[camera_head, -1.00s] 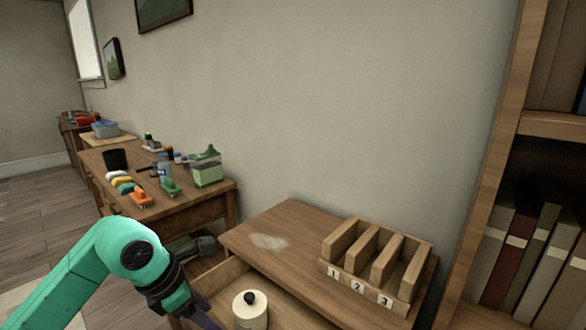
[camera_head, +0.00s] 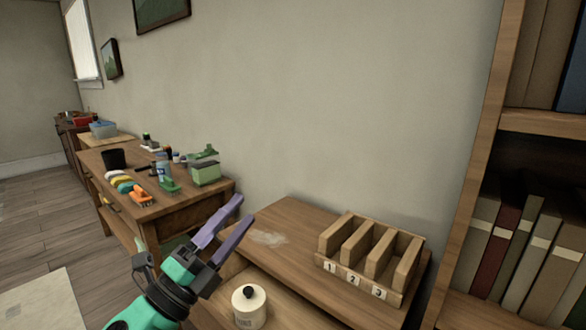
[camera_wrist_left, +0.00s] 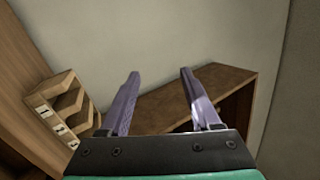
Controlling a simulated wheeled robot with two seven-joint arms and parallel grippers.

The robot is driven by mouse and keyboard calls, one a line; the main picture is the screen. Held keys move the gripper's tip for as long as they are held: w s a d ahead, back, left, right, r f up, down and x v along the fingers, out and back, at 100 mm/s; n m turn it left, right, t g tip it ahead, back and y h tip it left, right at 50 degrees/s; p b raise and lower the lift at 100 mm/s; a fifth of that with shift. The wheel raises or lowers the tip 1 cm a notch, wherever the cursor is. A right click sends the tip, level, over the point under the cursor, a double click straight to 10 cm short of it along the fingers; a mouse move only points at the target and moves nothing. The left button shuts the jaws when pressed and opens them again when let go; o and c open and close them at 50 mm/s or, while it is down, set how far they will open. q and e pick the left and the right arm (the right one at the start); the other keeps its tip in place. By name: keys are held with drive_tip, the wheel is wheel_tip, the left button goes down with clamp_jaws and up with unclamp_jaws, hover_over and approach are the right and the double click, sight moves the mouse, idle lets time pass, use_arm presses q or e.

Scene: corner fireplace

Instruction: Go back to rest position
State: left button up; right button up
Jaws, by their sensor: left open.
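My left gripper (camera_head: 243,209) has purple fingers that stand apart with nothing between them. In the head view it points up and to the right, above the left part of the near wooden desk (camera_head: 300,228). In the left wrist view the open fingers (camera_wrist_left: 159,73) face the plain wall, and no object is between them. My green left arm comes in from the bottom left of the head view. My right gripper is in neither view.
A wooden rack (camera_head: 365,255) with slots numbered 1, 2, 3 stands on the desk. A white jar (camera_head: 247,312) with a black knob is in front. A cluttered side table (camera_head: 190,205) is at left. A bookshelf (camera_head: 483,110) is close on the right.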

use_arm(q)
drive_tip(key=w+a+f+n+g+y, duration=0.2)
drive_tip(key=a+f+n+g+y, duration=0.1)
drive_tip(key=a+f+n+y, duration=1.45)
drive_tip(key=s+d+f+n+g+h, duration=0.2)
drive_tip(key=s+f+n+g, duration=0.3)
drive_tip(key=s+f, duration=0.5)
drive_tip(key=s+d+f+n+g+h, duration=0.2)
drive_tip(key=s+f+n+g, duration=0.1)
drive_tip(key=s+f+g, duration=0.55)
drive_tip(key=s+f, duration=0.4)
drive_tip(key=f, duration=1.3)
drive_tip(key=s+f, duration=0.4)
drive_tip(key=f, duration=1.3)
drive_tip(key=s+a+f+g, duration=0.1)
drive_tip(key=s+a+f, duration=0.15)
drive_tip(key=s, duration=0.35)
drive_tip(key=s+a+f, duration=0.1)
drive_tip(key=s+f, duration=0.3)
drive_tip(key=s, duration=0.2)
wheel_tip(320, 180, up, 12)
drive_tip(key=p, duration=1.2)
drive_tip(key=shift+d+m, duration=0.15)
drive_tip(key=shift+m, duration=0.3)
